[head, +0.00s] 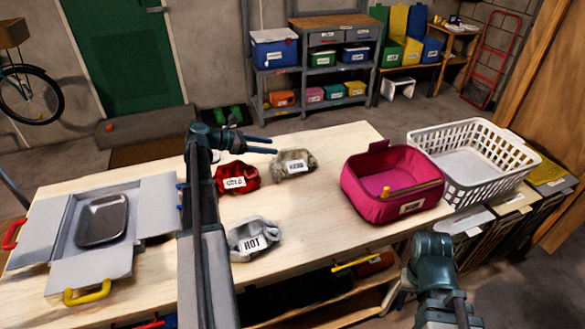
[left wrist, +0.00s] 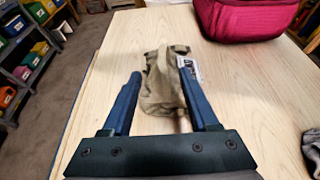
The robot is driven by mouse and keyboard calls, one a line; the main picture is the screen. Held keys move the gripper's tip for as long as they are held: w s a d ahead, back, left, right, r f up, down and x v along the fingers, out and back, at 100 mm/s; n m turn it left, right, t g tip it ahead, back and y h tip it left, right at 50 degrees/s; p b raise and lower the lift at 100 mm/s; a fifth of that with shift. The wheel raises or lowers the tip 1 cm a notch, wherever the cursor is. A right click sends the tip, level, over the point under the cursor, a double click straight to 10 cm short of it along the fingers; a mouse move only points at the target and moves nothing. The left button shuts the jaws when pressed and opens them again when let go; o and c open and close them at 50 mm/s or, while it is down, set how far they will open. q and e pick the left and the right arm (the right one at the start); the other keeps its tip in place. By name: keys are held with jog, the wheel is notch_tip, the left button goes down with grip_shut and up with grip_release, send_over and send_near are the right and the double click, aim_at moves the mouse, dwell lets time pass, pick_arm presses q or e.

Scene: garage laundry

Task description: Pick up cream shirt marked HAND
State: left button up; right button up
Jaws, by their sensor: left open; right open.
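The cream shirt (head: 293,168) is a crumpled bundle with a white label on the wooden table; the label's print is too small to read surely in the head view. My left gripper (head: 262,144) is open just to the left of it and points at it. In the left wrist view, the cream shirt (left wrist: 158,88) shows ahead of and between the open fingers of my left gripper (left wrist: 158,70). The right finger partly covers its label. The fingers are not closed on it. My right arm is at the lower right of the head view, and its gripper is not in view.
A red shirt marked COLD (head: 238,179) and a grey shirt marked HOT (head: 252,241) lie nearby. A pink fabric bin (head: 370,198) and a white basket (head: 480,185) stand to the right. A folding board with a grey tray (head: 102,222) lies left. The table between shirts and bin is clear.

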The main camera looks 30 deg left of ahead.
aim_at(282, 150)
pick_arm(q)
jog(key=shift+w+d+f, duration=0.2)
jog(key=shift+w+d, duration=0.15)
jog(key=shift+w, duration=0.05)
jog(key=b+x, duration=0.1)
jog(key=x, duration=0.2)
jog(key=b+x, duration=0.1)
jog(key=x, duration=0.1)
jog(key=shift+s+d+f+b, duration=0.1)
jog(key=shift+s+f+b, duration=0.2)
jog(key=shift+f+b, duration=0.05)
jog(key=shift+w+d, duration=0.15)
grip_shut()
dwell(0.9)
